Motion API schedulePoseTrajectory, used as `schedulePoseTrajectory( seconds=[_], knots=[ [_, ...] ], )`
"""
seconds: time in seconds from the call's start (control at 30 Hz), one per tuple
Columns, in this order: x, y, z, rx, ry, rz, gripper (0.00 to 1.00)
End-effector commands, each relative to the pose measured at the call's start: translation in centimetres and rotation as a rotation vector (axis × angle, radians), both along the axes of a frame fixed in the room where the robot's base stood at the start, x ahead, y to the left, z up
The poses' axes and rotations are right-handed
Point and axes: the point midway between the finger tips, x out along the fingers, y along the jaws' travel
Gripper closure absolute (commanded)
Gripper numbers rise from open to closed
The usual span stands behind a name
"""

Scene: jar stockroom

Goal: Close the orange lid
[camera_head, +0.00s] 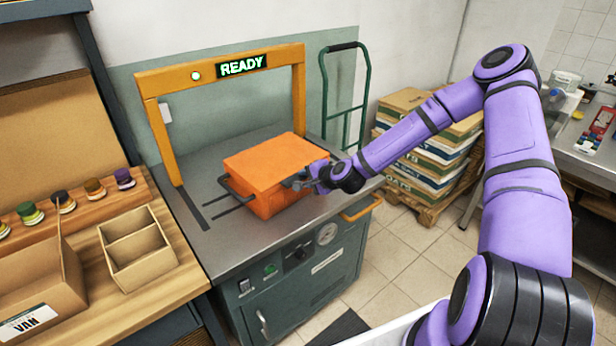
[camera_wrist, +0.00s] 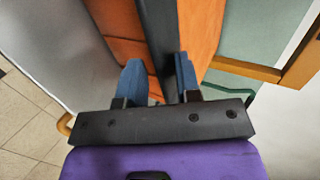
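The orange lid (camera_head: 275,158) lies over the top of an orange box (camera_head: 277,205) on the grey machine top. It looks flat and level from the head camera; any small gap at its edge is too small to tell. A dark handle (camera_head: 236,190) sticks out at the box's left front. My gripper (camera_head: 303,181) is at the box's right side, close to the upper edge. In the wrist view its two blue fingers (camera_wrist: 159,76) stand apart on either side of a dark bar (camera_wrist: 160,40), with orange surfaces behind. Firm contact with the bar does not show.
An orange frame with a READY sign (camera_head: 241,66) arches behind the box. A wooden bench with a divided cardboard box (camera_head: 137,249) and several jars is at left. A green hand truck (camera_head: 345,95) and stacked cartons (camera_head: 425,160) stand behind.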

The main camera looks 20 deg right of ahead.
Motion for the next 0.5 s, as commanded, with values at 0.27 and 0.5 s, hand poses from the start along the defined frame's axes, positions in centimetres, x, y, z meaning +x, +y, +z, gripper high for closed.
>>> schedulePoseTrajectory(
  seconds=[0.27, 0.5],
  knots=[
    [-0.35, -0.05, -0.69, 0.001, 0.016, 0.000, 0.60],
    [-0.76, -0.32, -0.29, 0.000, 0.013, -0.001, 0.60]
  ],
)
